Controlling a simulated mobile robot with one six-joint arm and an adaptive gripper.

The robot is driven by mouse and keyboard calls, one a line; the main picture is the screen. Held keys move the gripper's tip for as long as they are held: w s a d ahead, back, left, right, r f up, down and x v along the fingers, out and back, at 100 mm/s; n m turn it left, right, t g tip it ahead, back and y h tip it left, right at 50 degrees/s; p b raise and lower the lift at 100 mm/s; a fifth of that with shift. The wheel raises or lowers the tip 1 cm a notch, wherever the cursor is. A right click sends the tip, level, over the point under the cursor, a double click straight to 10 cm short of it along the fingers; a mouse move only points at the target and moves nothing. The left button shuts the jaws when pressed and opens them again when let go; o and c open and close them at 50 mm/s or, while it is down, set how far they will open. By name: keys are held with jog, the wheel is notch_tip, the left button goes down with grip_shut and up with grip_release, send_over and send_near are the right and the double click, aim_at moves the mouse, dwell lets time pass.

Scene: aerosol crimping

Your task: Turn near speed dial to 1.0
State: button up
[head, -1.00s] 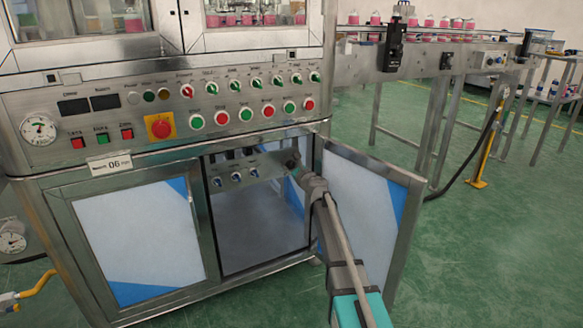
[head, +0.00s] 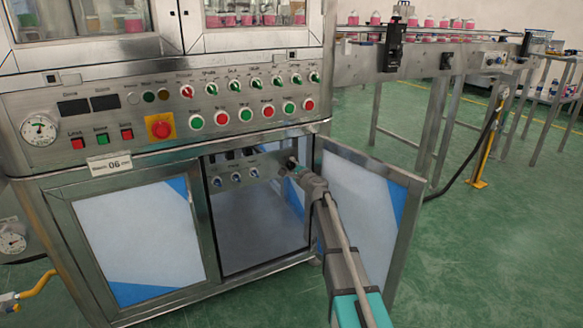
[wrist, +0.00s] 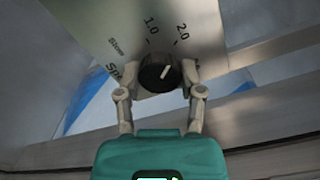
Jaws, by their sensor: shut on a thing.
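The near speed dial (wrist: 156,73) is a black round knob with a white pointer line, in the middle of the wrist view. Its pointer leans up and right, roughly toward the 2.0 mark (wrist: 182,32); the 1.0 mark (wrist: 151,26) is to the left of that. My gripper (wrist: 160,88) has one finger on each side of the knob and is shut on it. In the head view my gripper (head: 292,168) is at the right end of the small panel (head: 268,165) inside the open cabinet, and hides most of the dial.
Several small knobs (head: 236,177) sit to the left on the same panel. The open cabinet door (head: 360,190) stands close to the right of my arm. The upper control panel (head: 215,75), with buttons and a red emergency stop (head: 160,127), overhangs the opening.

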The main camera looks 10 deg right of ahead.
jog(key=n, duration=0.4)
jog(key=shift+a+n, duration=0.1)
jog(key=shift+n, duration=0.3)
jog(key=n, duration=0.5)
jog(key=shift+r, duration=0.1)
jog(key=o, duration=1.2)
jog(key=shift+c, duration=0.2)
jog(key=shift+s, duration=0.1)
jog(key=v, duration=1.1)
jog(key=shift+s, duration=0.35)
